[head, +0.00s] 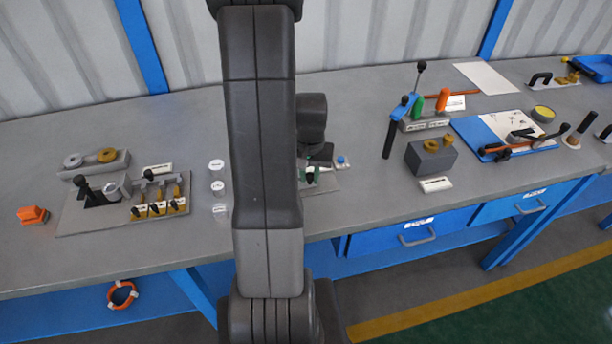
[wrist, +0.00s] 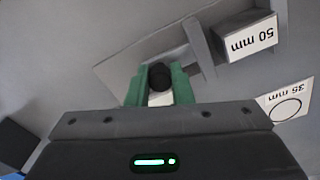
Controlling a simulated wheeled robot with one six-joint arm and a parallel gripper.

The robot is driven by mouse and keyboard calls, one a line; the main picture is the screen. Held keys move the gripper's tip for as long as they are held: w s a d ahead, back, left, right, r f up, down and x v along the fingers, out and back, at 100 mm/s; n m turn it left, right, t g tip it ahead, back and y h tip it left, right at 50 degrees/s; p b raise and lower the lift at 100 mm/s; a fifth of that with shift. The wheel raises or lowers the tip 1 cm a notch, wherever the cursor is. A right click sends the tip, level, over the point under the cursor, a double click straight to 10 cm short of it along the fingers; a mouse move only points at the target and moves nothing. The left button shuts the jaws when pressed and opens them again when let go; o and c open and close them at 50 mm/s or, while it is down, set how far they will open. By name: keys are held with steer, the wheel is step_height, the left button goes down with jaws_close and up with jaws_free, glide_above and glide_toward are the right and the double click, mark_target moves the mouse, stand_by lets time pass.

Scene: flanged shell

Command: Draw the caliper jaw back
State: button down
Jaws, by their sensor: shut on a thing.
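The caliper (wrist: 125,66) shows in the wrist view as a grey plate with a raised grey bar, the jaw (wrist: 199,48), across it. A round black knob (wrist: 160,76) stands on the plate to the left of this bar. My gripper (wrist: 159,84) has its two green fingers shut on the black knob, one on each side. A grey block with a "50 mm" label (wrist: 247,38) sits right of the bar, with a narrow gap between them. In the head view my gripper (head: 313,176) is low over the bench, and my arm hides most of the caliper.
A white "35 mm" card (wrist: 287,101) lies near the block. In the head view a switch panel (head: 125,205) is to the left, with small white discs (head: 217,186) beside my arm. A grey block with brass rings (head: 431,158) and a lever stand (head: 425,123) are to the right.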

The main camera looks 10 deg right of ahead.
mark_target(311, 174)
steer(key=shift+d, duration=0.1)
steer(key=c, duration=1.5)
jaws_free()
steer(key=shift+c, duration=0.2)
steer(key=shift+o, duration=1.3)
steer(key=shift+d, duration=0.25)
steer(key=shift+a, duration=0.1)
steer(key=shift+r, duration=0.1)
step_height(311, 174, up, 14)
steer(key=shift+f, duration=0.25)
